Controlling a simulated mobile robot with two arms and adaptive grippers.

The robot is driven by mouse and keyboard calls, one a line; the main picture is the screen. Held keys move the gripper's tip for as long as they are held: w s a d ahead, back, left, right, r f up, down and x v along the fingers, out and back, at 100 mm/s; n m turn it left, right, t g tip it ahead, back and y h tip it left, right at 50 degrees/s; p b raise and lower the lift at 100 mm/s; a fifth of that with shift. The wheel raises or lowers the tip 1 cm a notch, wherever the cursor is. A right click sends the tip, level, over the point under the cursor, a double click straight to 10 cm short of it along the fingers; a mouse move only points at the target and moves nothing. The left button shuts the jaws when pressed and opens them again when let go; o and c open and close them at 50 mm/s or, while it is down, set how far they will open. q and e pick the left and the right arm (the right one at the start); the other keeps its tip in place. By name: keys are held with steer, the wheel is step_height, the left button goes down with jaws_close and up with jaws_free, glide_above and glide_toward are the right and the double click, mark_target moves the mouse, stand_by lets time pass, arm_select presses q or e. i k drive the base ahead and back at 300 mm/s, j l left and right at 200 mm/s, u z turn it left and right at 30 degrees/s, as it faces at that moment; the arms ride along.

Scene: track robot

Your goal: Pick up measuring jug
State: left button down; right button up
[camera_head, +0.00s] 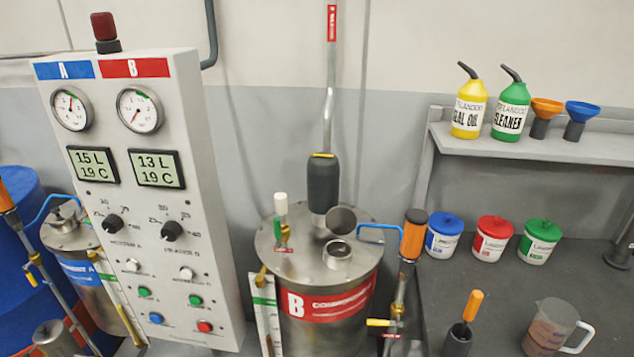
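The measuring jug (552,327) is clear with a light handle on its right side. It stands upright on the dark bench at the lower right of the head view, and its base is close to the lower picture edge. It looks tinted brownish lower down, but I cannot tell whether it holds liquid. Neither of my grippers shows in the head view.
Blue (443,235), red (492,238) and green (539,241) lidded tubs stand behind the jug. An orange-handled tool in a dark cup (458,338) is left of it. The steel B tank (325,300) and control panel (150,200) stand further left. A shelf (560,146) holds bottles and funnels.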

mark_target(555, 320)
steer(key=z, duration=1.6)
steer(key=i+l+u, duration=0.15)
steer(key=l, duration=0.15)
steer(key=i+l+u, duration=0.15)
steer(key=l, duration=0.15)
steer(key=l+u, duration=0.1)
steer(key=l, duration=0.2)
steer(key=i+l+u, duration=0.15)
steer(key=l, duration=0.2)
